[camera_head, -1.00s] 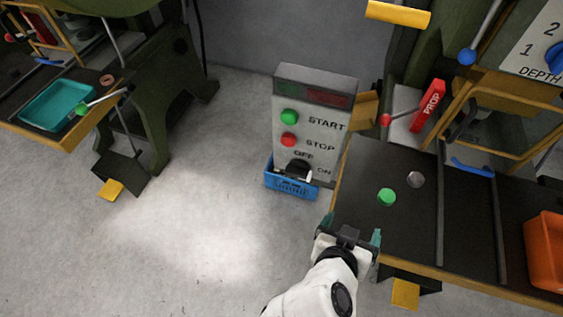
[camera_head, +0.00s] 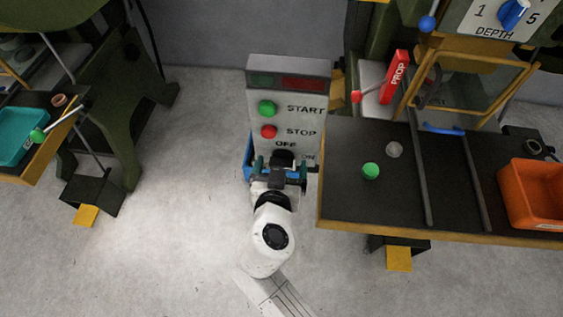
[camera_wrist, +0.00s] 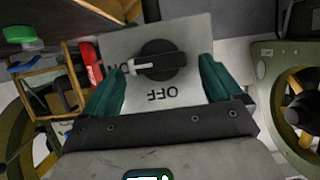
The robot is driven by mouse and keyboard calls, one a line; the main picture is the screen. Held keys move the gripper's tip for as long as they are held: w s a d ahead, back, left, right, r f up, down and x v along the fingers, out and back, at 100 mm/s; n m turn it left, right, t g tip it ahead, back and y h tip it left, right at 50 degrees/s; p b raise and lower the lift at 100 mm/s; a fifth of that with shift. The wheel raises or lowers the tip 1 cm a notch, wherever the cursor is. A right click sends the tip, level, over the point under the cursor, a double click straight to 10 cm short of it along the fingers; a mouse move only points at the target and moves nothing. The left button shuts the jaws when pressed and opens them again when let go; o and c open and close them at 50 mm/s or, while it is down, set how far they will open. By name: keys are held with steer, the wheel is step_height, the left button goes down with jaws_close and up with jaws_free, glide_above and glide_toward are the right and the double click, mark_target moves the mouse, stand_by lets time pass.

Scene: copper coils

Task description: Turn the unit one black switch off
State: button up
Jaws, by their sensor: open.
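The black switch (camera_wrist: 165,60) is a round knob on a grey control panel (camera_wrist: 196,38). In the wrist view, which shows the panel upside down, its white pointer faces the ON label at left. The OFF label (camera_wrist: 160,95) lies below the knob there. In the head view the knob (camera_head: 283,157) is partly hidden by my gripper (camera_head: 280,170). My gripper is open and empty, its green fingers on either side of the knob in the wrist view (camera_wrist: 161,78). I see a gap beside each finger; the remaining depth is unclear.
The panel has a green START button (camera_head: 267,108) and a red STOP button (camera_head: 268,131) above the switch. A blue crate (camera_head: 247,160) is at its base. A dark bench (camera_head: 390,205) with an orange bin (camera_head: 535,195) stands close at right.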

steer(key=shift+w+f, duration=0.2)
steer(key=shift+w, duration=0.35)
steer(key=c, duration=1)
steer(key=shift+c, duration=0.2)
